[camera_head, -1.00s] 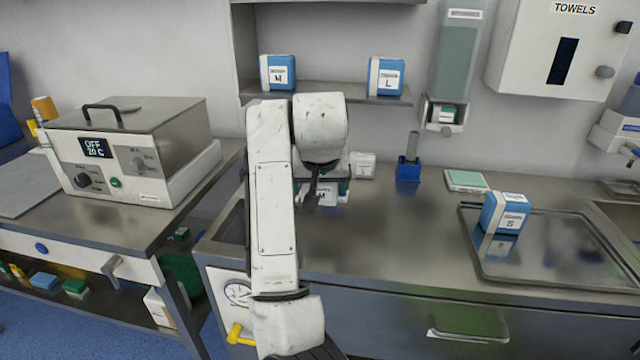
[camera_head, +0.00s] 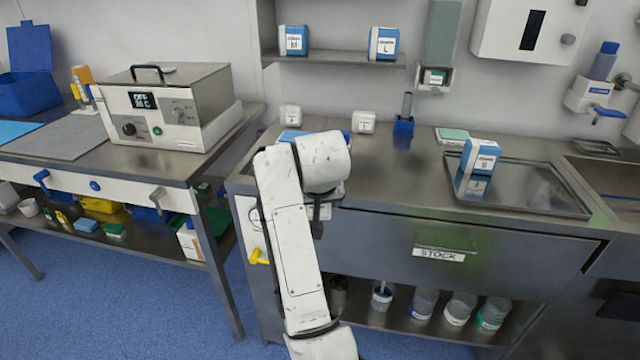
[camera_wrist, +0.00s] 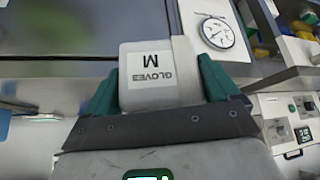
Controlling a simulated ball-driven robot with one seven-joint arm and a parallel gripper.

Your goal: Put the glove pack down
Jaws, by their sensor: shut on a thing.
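My gripper (camera_wrist: 158,88) has green fingers and is shut on a white glove pack (camera_wrist: 150,72) marked "GLOVES M". The label reads upside down in the wrist view. In the head view my arm hides most of the gripper and pack, which are near the left front part of the steel counter (camera_head: 400,170). I cannot tell whether the pack touches anything below. Other glove packs are in the head view: an M pack (camera_head: 293,40) and an L pack (camera_head: 383,43) on the wall shelf (camera_head: 340,60), and an S pack (camera_head: 480,157) on a steel tray (camera_head: 540,190).
The counter's middle is clear. A steel bath (camera_head: 170,105) stands on the left table. A round dial (camera_wrist: 217,32) is close to my gripper.

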